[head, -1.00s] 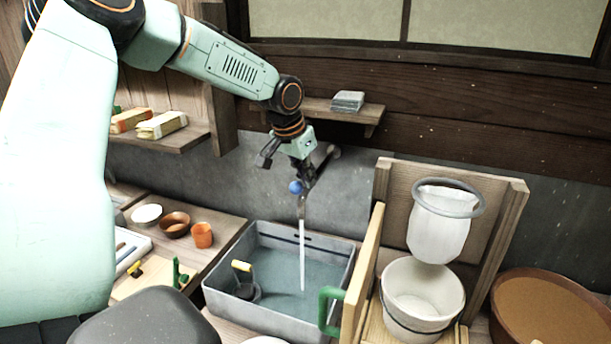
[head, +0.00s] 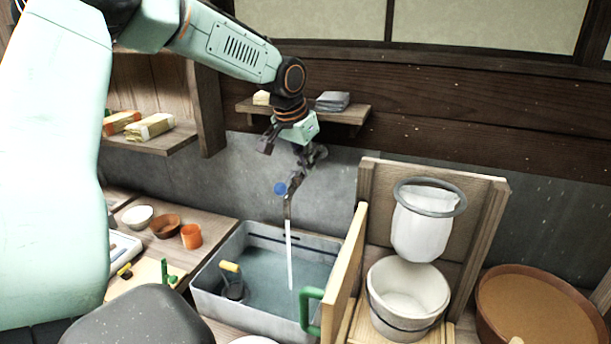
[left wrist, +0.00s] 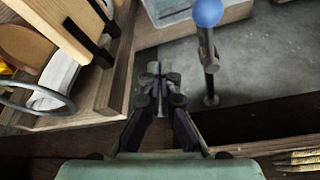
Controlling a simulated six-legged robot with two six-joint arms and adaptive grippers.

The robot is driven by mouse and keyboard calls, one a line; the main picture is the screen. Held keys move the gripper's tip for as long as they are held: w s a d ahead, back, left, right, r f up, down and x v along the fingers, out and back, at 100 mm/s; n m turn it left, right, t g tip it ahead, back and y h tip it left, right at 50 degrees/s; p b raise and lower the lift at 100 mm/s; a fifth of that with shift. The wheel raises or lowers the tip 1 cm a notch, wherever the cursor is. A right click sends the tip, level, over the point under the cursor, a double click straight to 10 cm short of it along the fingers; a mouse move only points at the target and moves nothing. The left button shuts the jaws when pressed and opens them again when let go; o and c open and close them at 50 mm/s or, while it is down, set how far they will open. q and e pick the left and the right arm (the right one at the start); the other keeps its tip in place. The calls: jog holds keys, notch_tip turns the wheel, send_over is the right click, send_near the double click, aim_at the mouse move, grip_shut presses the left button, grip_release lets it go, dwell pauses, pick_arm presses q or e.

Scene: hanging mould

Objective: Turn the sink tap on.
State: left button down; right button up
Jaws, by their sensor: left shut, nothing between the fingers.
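The sink tap (head: 287,208) has a round blue knob (head: 280,188). A white stream of water (head: 289,255) runs from it down into the grey sink (head: 208,299). My left gripper (head: 312,158) is shut and empty, just above and to the right of the knob in the head view. In the left wrist view the shut fingers (left wrist: 156,72) are left of the tap's post (left wrist: 208,65) and blue knob (left wrist: 207,12), with a gap between. My right gripper is not in view.
A wooden stand with a green handle (head: 307,312), a hanging white bag (head: 422,230) and a white bucket (head: 410,295) stand right of the sink. A small wall shelf (head: 355,114) is behind the gripper. Bowls and an orange cup (head: 191,236) sit left.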

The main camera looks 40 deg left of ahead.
pick_arm(q)
jog(key=s+a+r, duration=0.2)
jog(key=a+r, duration=0.1)
jog(key=r, duration=0.3)
jog(key=shift+s+a+r+b, duration=0.2)
jog(key=shift+b, duration=0.25)
